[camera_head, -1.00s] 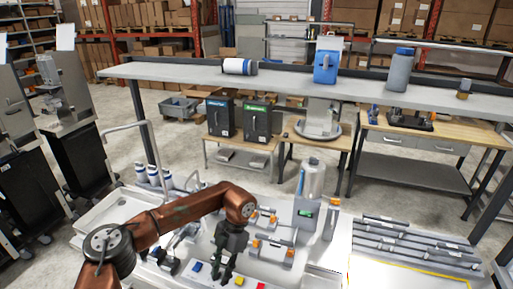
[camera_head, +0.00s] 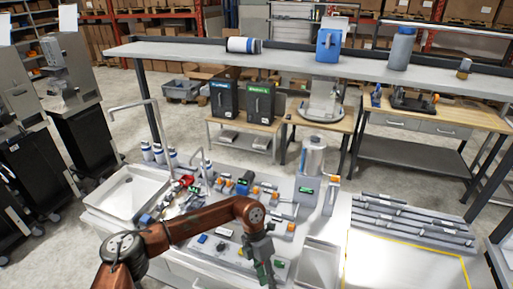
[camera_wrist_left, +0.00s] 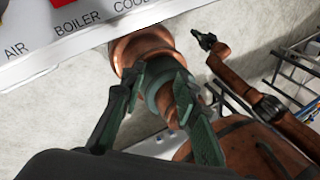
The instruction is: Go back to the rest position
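My left gripper (camera_head: 265,272) hangs at the lower middle of the head view, at the front edge of the white bench (camera_head: 318,262). In the left wrist view its two dark green fingers (camera_wrist_left: 153,95) are apart, with no object held between them. A copper-brown link of my own arm shows behind them. Another brown arm with a dark gripper (camera_wrist_left: 205,41), apparently my right one, shows small at the upper right; its finger opening is unclear. My right gripper does not show in the head view.
A labelled button panel (camera_wrist_left: 100,28) with a red button lies close above the fingers in the wrist view. In the head view, a sink (camera_head: 134,197), a silver dispenser (camera_head: 313,160) and several grey rails (camera_head: 415,220) occupy the bench. A yellow-outlined area (camera_head: 400,268) is clear.

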